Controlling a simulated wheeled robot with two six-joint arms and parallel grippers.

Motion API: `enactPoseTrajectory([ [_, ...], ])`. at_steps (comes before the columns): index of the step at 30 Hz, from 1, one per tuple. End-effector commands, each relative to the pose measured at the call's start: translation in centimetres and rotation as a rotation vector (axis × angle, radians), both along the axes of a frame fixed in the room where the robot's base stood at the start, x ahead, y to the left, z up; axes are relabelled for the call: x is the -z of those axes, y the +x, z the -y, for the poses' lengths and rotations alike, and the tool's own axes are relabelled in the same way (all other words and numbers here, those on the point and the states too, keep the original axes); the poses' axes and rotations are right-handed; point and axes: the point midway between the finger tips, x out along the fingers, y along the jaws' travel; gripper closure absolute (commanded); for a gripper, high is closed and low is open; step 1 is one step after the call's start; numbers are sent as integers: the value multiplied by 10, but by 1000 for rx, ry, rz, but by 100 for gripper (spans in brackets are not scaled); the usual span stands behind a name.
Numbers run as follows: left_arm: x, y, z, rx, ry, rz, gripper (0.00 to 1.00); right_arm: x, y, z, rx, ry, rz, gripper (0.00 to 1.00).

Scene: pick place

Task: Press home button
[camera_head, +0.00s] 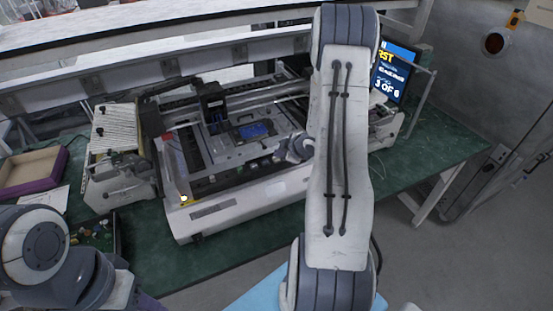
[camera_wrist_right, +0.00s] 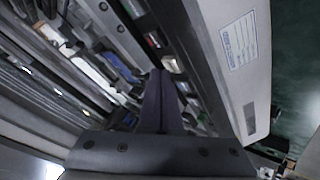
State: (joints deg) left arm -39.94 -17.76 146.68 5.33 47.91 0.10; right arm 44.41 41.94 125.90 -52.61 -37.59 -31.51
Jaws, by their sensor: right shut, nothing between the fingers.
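A pick-and-place machine (camera_head: 225,210) with a white front and an open top stands on the green table. A screen (camera_head: 393,72) with large text shows at its right, partly behind my right arm. My right gripper (camera_wrist_right: 160,75) is shut and empty. In the right wrist view its dark fingers lie together over the machine, close to a row of small pale and reddish parts (camera_wrist_right: 170,64). I cannot tell whether the fingertips touch them, or which one is the home button. In the head view my right forearm hides much of this area. My left gripper is out of view.
A feeder-like unit (camera_head: 118,185) stands left of the machine, with a small black tray (camera_head: 103,232) of parts in front. A purple-edged box (camera_head: 30,172) lies at the far left. A rail and shelf cross the back. The green table (camera_head: 440,130) is clear at right.

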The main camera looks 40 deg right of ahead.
Motion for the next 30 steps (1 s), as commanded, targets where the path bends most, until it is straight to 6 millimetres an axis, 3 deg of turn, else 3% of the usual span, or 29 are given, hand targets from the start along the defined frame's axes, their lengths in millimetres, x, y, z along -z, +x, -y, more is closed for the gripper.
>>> enactPoseTrajectory([
  [30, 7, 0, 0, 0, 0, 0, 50, 8, 0, 0, 0, 0, 0, 100],
])
